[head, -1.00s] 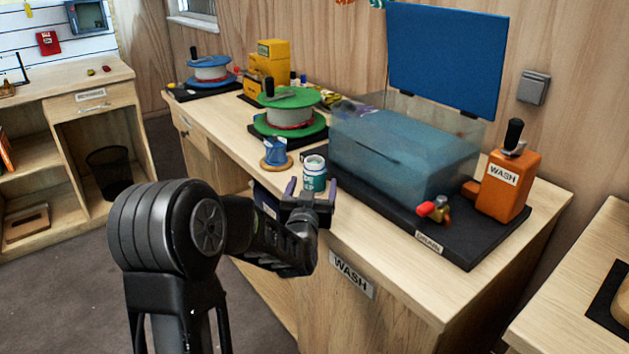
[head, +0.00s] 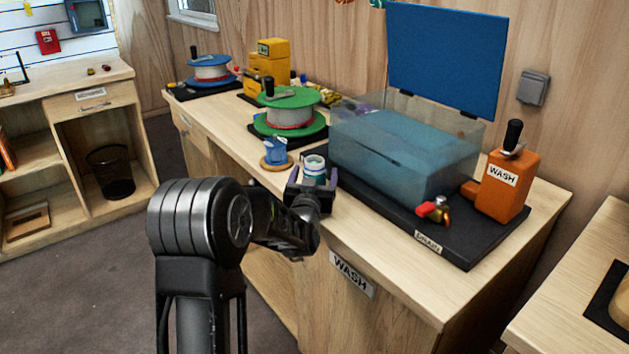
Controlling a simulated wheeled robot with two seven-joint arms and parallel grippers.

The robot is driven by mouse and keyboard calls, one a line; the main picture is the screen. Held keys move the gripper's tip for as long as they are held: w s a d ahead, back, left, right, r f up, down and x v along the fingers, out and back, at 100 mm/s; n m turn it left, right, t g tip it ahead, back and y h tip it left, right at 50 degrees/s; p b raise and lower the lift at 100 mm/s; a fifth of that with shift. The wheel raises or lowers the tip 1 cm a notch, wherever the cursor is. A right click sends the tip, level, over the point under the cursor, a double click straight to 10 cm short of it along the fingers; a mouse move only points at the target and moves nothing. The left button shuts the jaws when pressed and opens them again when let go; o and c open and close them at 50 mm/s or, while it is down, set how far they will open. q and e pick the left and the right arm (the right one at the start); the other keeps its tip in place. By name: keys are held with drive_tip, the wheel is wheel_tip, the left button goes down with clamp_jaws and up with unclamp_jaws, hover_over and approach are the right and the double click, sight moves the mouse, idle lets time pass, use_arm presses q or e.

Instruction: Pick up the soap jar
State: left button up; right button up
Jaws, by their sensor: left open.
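The soap jar (head: 314,166) is a small white and teal jar with a pale lid. It stands upright near the front edge of the bench, left of the clear wash tank. My left gripper (head: 311,178) is open, with one purple-tipped finger on each side of the jar. The lower part of the jar is hidden behind the gripper. I cannot tell whether the fingers touch it. My right gripper is not in view.
A blue item on a wooden disc (head: 276,153) stands close left of the jar. A green reel (head: 290,118) is behind it. The water-filled tank (head: 400,150) on a black tray (head: 465,242) is close on the right, with an orange wash bottle (head: 505,187) beyond.

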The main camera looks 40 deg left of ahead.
use_arm(q)
drive_tip(key=shift+c, duration=0.4)
drive_tip(key=c, duration=1.5)
